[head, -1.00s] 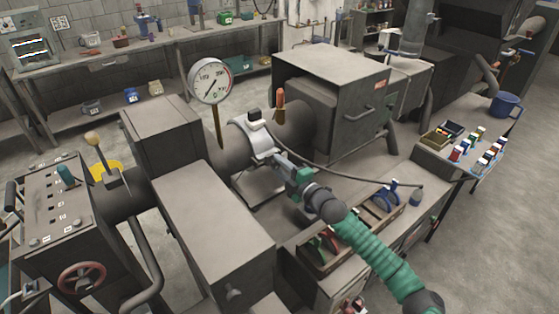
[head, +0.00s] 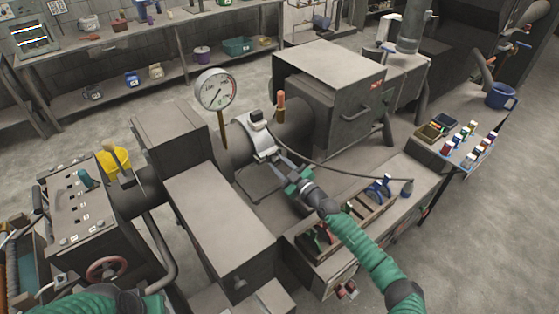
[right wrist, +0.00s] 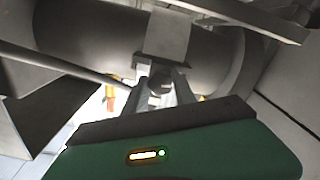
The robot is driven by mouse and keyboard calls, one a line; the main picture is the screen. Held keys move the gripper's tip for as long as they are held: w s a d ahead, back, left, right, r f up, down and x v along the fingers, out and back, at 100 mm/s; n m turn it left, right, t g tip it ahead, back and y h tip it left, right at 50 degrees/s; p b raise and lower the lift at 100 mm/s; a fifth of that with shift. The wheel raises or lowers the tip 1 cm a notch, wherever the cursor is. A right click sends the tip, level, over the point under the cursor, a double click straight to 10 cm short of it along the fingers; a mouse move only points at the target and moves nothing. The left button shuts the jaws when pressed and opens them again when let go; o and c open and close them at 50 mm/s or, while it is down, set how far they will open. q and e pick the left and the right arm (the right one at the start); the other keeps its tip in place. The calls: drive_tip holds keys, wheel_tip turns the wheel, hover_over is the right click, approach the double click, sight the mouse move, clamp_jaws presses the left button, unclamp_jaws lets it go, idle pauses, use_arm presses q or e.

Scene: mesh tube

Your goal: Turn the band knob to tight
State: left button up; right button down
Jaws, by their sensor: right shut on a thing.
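A pale metal band (head: 260,138) wraps around the dark horizontal tube (head: 238,145) in the middle of the head view. My right gripper (head: 277,157) reaches it from the lower right. In the right wrist view, the two fingers of my right gripper (right wrist: 161,84) close on a small round grey knob (right wrist: 160,80) just below the band (right wrist: 167,35). The knob is mostly hidden by the fingers, and any tight marking does not show. Only a green length of my left arm shows at the bottom left of the head view; its gripper is out of view.
A round gauge (head: 215,90) stands on a stem left of the band. An orange-handled piece (head: 281,104) stands behind it. A thin cable (head: 335,173) runs right past my right wrist. A parts tray (head: 370,205) and a box-shaped furnace (head: 330,90) flank my right arm.

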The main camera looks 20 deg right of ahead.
drive_tip(key=shift+f+m, duration=0.35)
drive_tip(key=shift+m, duration=0.65)
drive_tip(key=shift+s+a+p, duration=0.1)
drive_tip(key=shift+p, duration=0.2)
drive_tip(key=c, duration=1.4)
unclamp_jaws()
drive_tip(key=o, duration=0.4)
drive_tip(key=shift+w, duration=0.2)
drive_tip(key=shift+c, duration=0.2)
drive_tip(key=shift+d, duration=0.2)
drive_tip(key=shift+r, duration=0.1)
